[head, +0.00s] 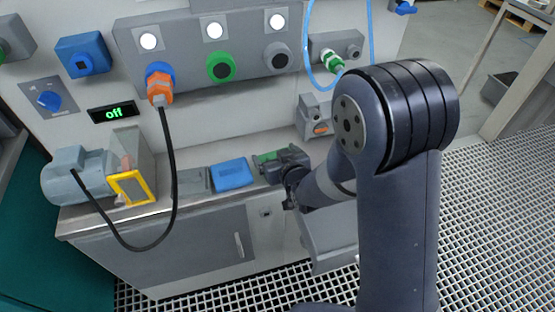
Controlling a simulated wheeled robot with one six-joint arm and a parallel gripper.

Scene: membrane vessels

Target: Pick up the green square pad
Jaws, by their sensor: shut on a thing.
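The green square pad (264,157) lies at the right end of a row of pads on the grey counter, mostly hidden behind my gripper. A strip of its green surface shows to the left of the jaws. My gripper (283,164) is at the pad, shut on it. The fingertips are small and partly hidden, and I cannot tell whether the pad is clear of the counter.
A blue pad (232,174) lies just left of my gripper, with a grey pad (193,181) beyond it. A motor-like unit (82,176) with a yellow-framed box (131,188) stands at the counter's left. A black cable (171,190) hangs in front.

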